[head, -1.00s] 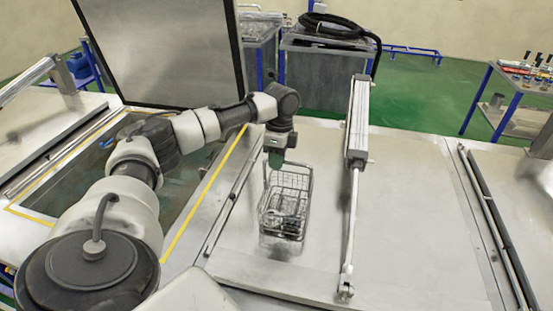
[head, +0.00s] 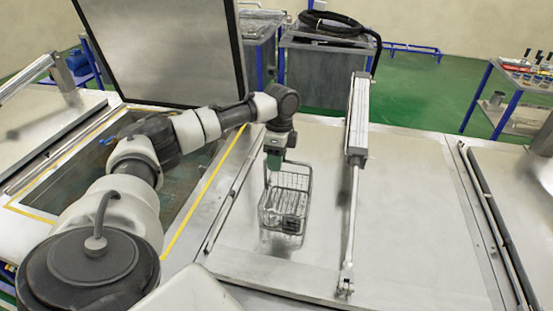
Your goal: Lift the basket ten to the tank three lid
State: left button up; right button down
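A wire basket (head: 285,212) with pale contents is over the closed steel lid (head: 420,215) in the middle of the head view. A dark patch or reflection shows on the lid just below it. I cannot tell whether its base touches the lid. My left gripper (head: 274,169) points down at the far upper rim of the basket, at its left side. Its fingertips are small and partly lost against the wires, so their grip is unclear. My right gripper is not in view.
A lid cylinder with its rod (head: 354,180) stands close to the right of the basket. An open tank (head: 90,172) with a raised lid (head: 165,52) lies to the left. The steel lid right of the cylinder is clear.

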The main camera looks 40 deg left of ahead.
pick_arm(q)
notch_tip(320, 180, up, 23)
jog(key=w, duration=0.1)
jog(key=shift+w+a+f, duration=0.2)
jog(key=shift+w+a, duration=0.15)
dwell(1.1)
dwell(0.5)
